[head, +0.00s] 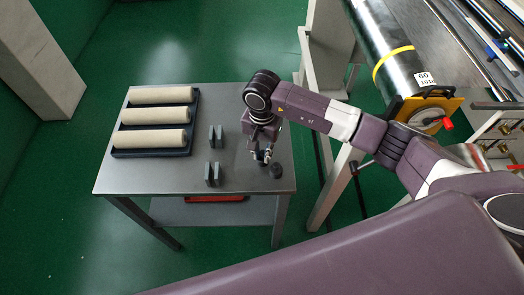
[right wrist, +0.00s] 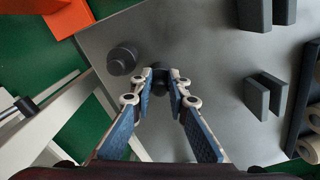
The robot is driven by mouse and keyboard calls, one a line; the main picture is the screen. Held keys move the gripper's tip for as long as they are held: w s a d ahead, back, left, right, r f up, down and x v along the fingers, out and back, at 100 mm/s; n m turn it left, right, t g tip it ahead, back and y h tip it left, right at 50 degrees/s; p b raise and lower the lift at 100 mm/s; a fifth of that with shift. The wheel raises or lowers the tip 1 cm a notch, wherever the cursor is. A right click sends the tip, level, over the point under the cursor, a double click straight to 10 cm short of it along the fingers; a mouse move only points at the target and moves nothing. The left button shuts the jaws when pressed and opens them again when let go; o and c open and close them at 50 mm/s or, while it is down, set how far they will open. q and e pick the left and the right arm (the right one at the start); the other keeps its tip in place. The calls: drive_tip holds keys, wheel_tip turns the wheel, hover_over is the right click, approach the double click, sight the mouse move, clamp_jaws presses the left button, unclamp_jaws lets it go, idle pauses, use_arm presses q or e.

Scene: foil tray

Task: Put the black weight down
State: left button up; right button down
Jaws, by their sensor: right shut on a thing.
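My right gripper (head: 263,158) points down over the right part of the grey table. In the right wrist view its blue-padded fingers (right wrist: 161,78) are shut on a small black weight (right wrist: 162,84), partly hidden between the fingertips. I cannot tell whether this weight touches the table. A second black weight (head: 277,170) stands on the table close beside the gripper; it also shows in the right wrist view (right wrist: 122,60). My left gripper is not in view.
The grey table (head: 180,182) carries a dark tray (head: 150,153) with three pale rolls at the left. Two pairs of grey upright blocks (head: 212,174) stand left of the gripper. A machine with a large roller (head: 385,45) stands to the right. The table's front left is bare.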

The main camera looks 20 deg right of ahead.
sight(262, 154)
drive_tip(key=c, duration=1.8)
unclamp_jaws()
drive_tip(key=shift+c, duration=0.2)
drive_tip(key=shift+r, duration=0.15)
drive_tip(key=shift+w+r, duration=0.1)
drive_tip(key=shift+r, duration=0.3)
wheel_tip(262, 154, up, 11)
drive_tip(key=b, duration=0.3)
drive_tip(key=shift+s, duration=0.2)
